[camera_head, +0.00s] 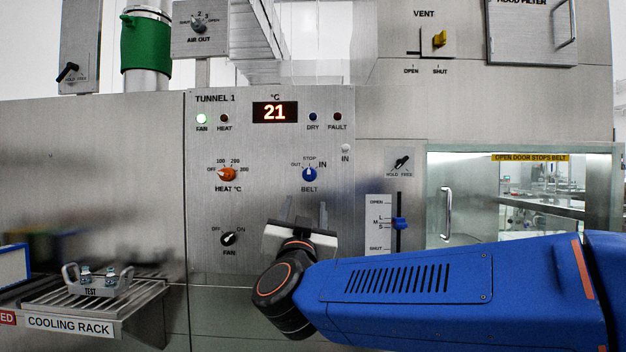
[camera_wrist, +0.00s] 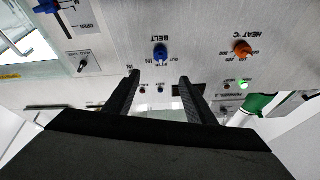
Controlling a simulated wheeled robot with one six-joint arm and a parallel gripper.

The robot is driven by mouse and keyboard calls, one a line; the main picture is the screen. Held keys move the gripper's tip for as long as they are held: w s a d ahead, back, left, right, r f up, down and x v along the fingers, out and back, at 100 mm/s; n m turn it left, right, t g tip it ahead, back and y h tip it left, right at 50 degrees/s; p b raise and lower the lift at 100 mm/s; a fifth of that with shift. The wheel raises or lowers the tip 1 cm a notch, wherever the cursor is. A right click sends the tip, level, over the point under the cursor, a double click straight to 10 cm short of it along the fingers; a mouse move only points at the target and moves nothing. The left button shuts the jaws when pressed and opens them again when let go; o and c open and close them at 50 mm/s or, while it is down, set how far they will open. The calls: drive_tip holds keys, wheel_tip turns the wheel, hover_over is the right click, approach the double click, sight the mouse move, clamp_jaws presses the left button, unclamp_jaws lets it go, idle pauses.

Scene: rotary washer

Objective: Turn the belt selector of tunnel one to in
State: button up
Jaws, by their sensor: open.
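The belt selector (camera_head: 309,174) is a blue knob with a white pointer on the Tunnel 1 panel (camera_head: 250,140). Its pointer stands upward at STOP, with OUT marked to the left and IN to the right. My gripper (camera_head: 297,213) is open and empty, just below the knob in the head view and apart from it. In the wrist view the panel appears upside down. There the blue belt knob (camera_wrist: 160,53) lies beyond and between the two spread fingers of my gripper (camera_wrist: 160,77), touching neither.
The orange heat knob (camera_head: 228,174) is to the left and the black fan knob (camera_head: 229,239) lower left. A blue slider (camera_head: 400,223) and a hold/free switch (camera_head: 401,163) are to the right. A glass door (camera_head: 470,195) is farther right. The cooling rack (camera_head: 85,292) juts out lower left.

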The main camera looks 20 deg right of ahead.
sight(309, 176)
drive_tip(key=x, duration=1.7)
drive_tip(key=shift+w+f, duration=0.1)
drive_tip(key=c, duration=1)
drive_tip(key=shift+c, duration=0.2)
